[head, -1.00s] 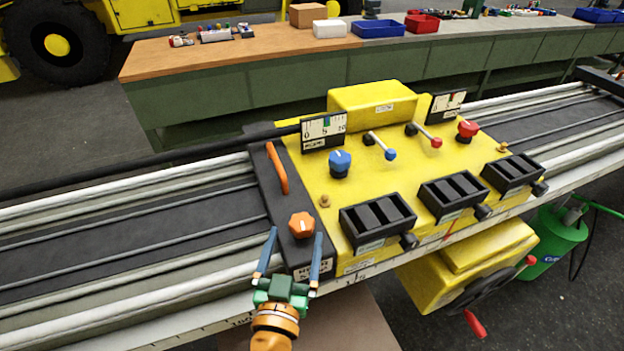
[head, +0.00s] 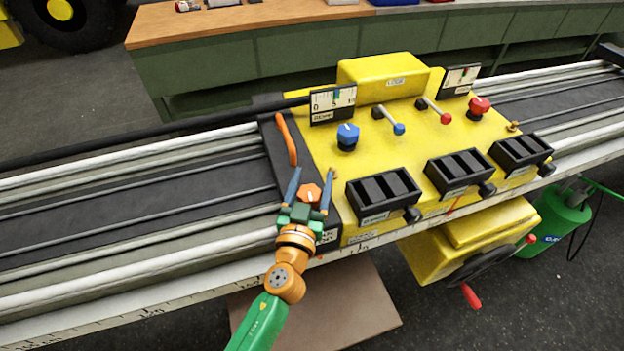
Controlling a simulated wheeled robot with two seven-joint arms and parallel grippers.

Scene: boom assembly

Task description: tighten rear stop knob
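The rear stop knob appears to be the orange knob (head: 309,192) on the black end block (head: 281,165) at the left of the yellow carriage (head: 385,150). My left gripper (head: 312,177) is open, with one blue finger on each side of the knob. I cannot tell whether the fingers touch it. The lower part of the knob is hidden behind the gripper's green palm. My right gripper is not in view.
An orange handle (head: 286,138) stands on the same block beyond the knob. A blue knob (head: 347,137), levers and black slotted boxes (head: 384,194) sit to the right. Rails run left and right. A green-fronted bench (head: 250,75) stands behind.

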